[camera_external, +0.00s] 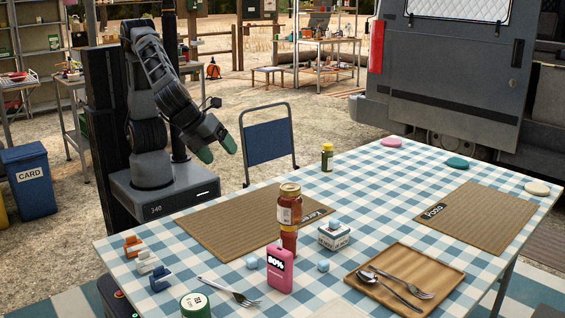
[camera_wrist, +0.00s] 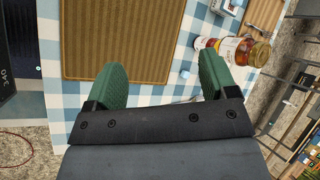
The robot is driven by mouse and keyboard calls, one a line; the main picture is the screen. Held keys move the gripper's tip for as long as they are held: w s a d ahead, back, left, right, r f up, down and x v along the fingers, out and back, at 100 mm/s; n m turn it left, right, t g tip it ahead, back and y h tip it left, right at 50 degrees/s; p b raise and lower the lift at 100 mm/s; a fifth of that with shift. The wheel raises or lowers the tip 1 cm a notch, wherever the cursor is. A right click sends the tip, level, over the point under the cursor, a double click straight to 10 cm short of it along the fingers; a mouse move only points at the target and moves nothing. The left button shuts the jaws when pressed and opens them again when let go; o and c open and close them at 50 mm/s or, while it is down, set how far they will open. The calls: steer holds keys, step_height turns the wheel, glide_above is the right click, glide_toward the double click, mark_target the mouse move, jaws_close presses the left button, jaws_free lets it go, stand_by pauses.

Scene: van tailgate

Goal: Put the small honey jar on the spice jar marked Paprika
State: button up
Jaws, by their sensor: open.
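An amber jar with a bronze lid and pale label (camera_external: 289,206), seemingly the small honey jar, stands upright on a smaller red jar (camera_external: 288,240). I cannot read a Paprika name; the pink device hides part of the red jar. The stack shows in the wrist view as the amber jar (camera_wrist: 237,50) and the red jar (camera_wrist: 207,43) at the upper right. My gripper (camera_external: 217,150) is open and empty, raised behind the table's left part, well away from the stack. Its green fingers are spread in the wrist view (camera_wrist: 161,80).
A pink device reading 80% (camera_external: 280,270) stands right in front of the stack. A small white-and-blue box (camera_external: 334,236) is to its right. A dark jar with a yellow-green lid (camera_external: 327,158) stands farther back. A wooden tray (camera_external: 378,298) holds cutlery. The left placemat (camera_external: 225,225) is mostly clear.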

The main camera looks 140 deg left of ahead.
steer(key=s+d+n+h, duration=0.2)
steer(key=s+n+h, duration=0.1)
steer(key=s+n, duration=0.2)
steer(key=s+d+f+n+h, duration=0.1)
steer(key=s+d+n+h, duration=0.1)
steer(key=s+n, duration=0.4)
steer(key=shift+d+f+n+h, duration=0.15)
steer(key=shift+d+n+h, duration=0.15)
steer(key=shift+n+h, duration=0.35)
